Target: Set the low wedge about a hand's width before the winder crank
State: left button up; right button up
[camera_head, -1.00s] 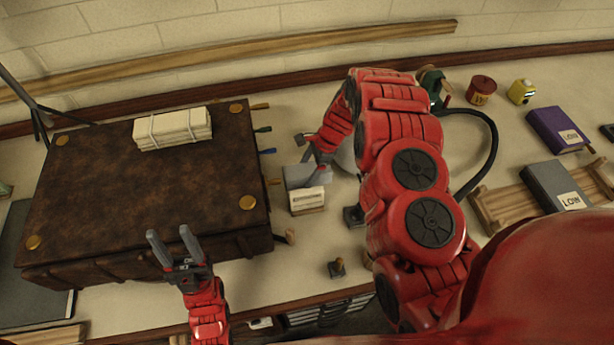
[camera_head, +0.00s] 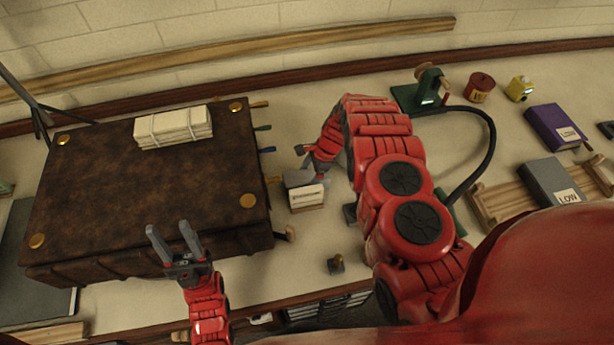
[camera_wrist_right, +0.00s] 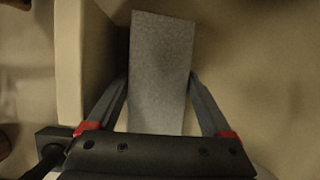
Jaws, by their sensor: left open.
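A grey block (camera_head: 296,178), which seems to be the low wedge, lies on the table behind a small cream box with a pale label. In the right wrist view the grey block (camera_wrist_right: 160,70) lies lengthwise between the fingers of my right gripper (camera_wrist_right: 159,78). The fingertips are at its two sides; I cannot tell whether they press on it. In the head view my right gripper (camera_head: 318,176) partly covers the block. A green device (camera_head: 429,92), apparently the winder, stands at the back; its crank is not clear.
The cream box (camera_head: 307,198) stands close by the grey block. Grey (camera_head: 545,178) and purple (camera_head: 550,125) labelled blocks lie at right. A red tin (camera_head: 480,88) and yellow device (camera_head: 519,89) stand at the back.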

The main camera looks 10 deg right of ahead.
jog(key=shift+o, duration=0.9)
jog(key=shift+r, duration=0.1)
